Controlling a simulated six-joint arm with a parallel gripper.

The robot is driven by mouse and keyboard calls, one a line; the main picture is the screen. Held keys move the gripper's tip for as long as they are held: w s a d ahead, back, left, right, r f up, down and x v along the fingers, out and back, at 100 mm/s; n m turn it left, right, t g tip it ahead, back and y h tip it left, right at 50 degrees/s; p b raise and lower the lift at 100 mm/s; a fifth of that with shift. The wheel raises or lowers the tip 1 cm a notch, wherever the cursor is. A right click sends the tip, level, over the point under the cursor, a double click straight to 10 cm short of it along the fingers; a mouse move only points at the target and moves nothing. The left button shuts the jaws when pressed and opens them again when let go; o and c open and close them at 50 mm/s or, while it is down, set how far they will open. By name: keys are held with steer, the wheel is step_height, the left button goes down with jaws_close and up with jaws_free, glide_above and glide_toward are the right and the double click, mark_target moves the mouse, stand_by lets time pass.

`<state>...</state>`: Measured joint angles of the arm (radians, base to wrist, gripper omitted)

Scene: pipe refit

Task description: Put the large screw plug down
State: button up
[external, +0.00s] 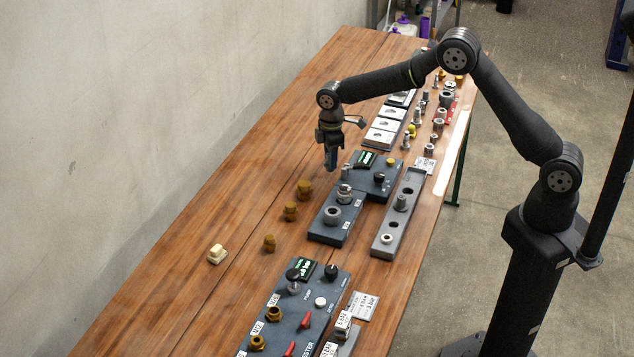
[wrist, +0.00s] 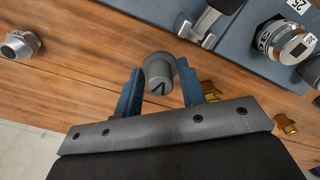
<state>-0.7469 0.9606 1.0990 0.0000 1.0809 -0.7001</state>
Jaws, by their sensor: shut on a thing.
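My gripper (external: 331,160) hangs above the wooden table, just left of the dark panel with the green display. In the wrist view its two blue fingers (wrist: 161,90) are shut on a grey, round-ended plug (wrist: 158,70) with a dark V-like mark, which I take to be the large screw plug. The plug sits between the fingertips. In the external view the plug cannot be made out clearly at the fingers. Whether it touches the table cannot be told.
Several brass fittings (external: 290,211) stand on the wood in front of my gripper, with a cream piece (external: 217,254) farther left. A dark block (external: 338,221) with steel fittings and a grey rail (external: 399,215) lie to the right. The table's left side is largely bare.

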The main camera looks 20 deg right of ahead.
steer(key=shift+f, duration=1.55)
steer(key=o, duration=0.7)
steer(key=shift+f, duration=0.15)
step_height(320, 180, up, 11)
steer(key=shift+r, duration=0.7)
steer(key=shift+c, duration=1.4)
